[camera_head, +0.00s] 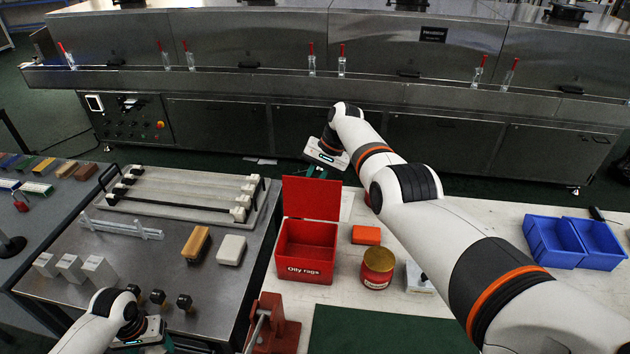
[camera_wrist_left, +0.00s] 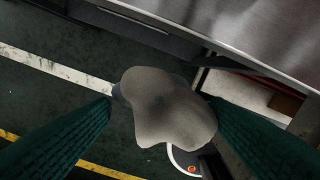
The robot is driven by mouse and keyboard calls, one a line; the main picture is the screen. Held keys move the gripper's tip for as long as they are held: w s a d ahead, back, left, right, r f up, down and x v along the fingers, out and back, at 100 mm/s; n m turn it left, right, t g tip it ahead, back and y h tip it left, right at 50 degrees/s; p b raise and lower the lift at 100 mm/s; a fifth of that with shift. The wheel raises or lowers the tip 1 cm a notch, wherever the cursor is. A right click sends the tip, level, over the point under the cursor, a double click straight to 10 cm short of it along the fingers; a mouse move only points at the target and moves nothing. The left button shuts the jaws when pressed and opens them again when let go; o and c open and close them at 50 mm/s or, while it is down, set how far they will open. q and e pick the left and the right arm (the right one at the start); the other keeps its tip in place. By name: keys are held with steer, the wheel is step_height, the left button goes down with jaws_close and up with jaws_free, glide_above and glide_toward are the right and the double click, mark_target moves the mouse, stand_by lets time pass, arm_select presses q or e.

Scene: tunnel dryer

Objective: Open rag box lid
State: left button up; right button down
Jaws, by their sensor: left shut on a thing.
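The red rag box (camera_head: 306,262), marked "Oily rags", stands on the light bench. Its red lid (camera_head: 312,198) stands upright at the back edge, and the box's inside shows. My right gripper (camera_head: 316,172) is at the lid's top edge, on its far side. Its fingers are mostly hidden, so I cannot tell whether it is open or whether it touches the lid. My left gripper (camera_head: 140,345) is low at the left, over the steel table's front. In the left wrist view, its green fingers (camera_wrist_left: 160,110) are shut on a grey, crumpled rag (camera_wrist_left: 165,108).
An orange block (camera_head: 366,235) and a red tin (camera_head: 377,268) stand right of the box. Blue bins (camera_head: 553,245) are at the far right. A red clamp-like fixture (camera_head: 272,325) stands in front. The steel table (camera_head: 150,265) holds blocks and a rack.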

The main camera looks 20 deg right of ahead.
arm_select(q)
steer(key=shift+w+f, duration=0.1)
steer(key=shift+f, duration=0.05)
arm_select(e)
steer(key=shift+f, duration=0.15)
steer(key=c, duration=1.3)
jaws_free()
arm_select(q)
step_height(320, 180, up, 2)
steer(key=shift+p, duration=1)
steer(key=shift+f+b, duration=0.45)
steer(key=shift+b, duration=0.05)
arm_select(e)
steer(key=v, duration=1.2)
steer(key=shift+w+d, duration=0.1)
steer(key=shift+d, duration=0.05)
steer(key=shift+f, duration=0.15)
